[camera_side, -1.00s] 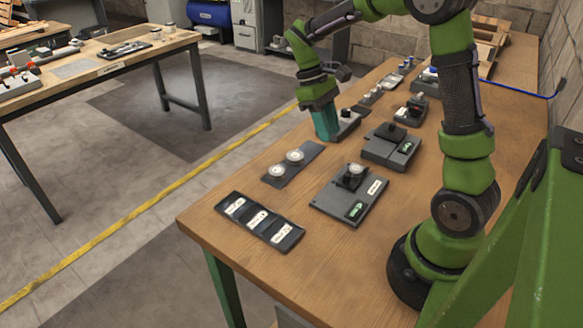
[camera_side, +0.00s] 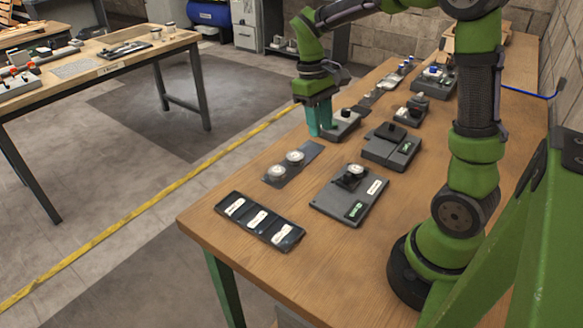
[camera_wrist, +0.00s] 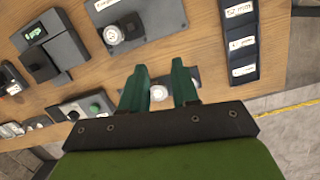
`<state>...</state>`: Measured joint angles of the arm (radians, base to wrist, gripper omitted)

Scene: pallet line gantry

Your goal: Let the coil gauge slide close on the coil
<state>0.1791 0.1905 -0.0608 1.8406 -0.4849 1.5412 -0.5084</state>
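A flat grey plate (camera_side: 341,206) carries a black block with a round white-topped piece (camera_side: 357,171) on it; I take these for the coil gauge and coil. They also show at the top of the wrist view, the plate (camera_wrist: 160,22) and the round piece (camera_wrist: 114,34). Whether the slide touches the coil is too small to tell. My gripper (camera_side: 319,120) is away from this plate, farther back, beside a grey device (camera_side: 343,124). In the wrist view its teal fingers (camera_wrist: 158,88) stand apart with nothing held between them.
A dark strip (camera_side: 311,152) with two round white pieces lies in front of my gripper. A labelled three-part tray (camera_side: 260,221) lies at the table's near edge. A grey device with a black block (camera_side: 390,146) stands right of my gripper. Bare wood surrounds the plate.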

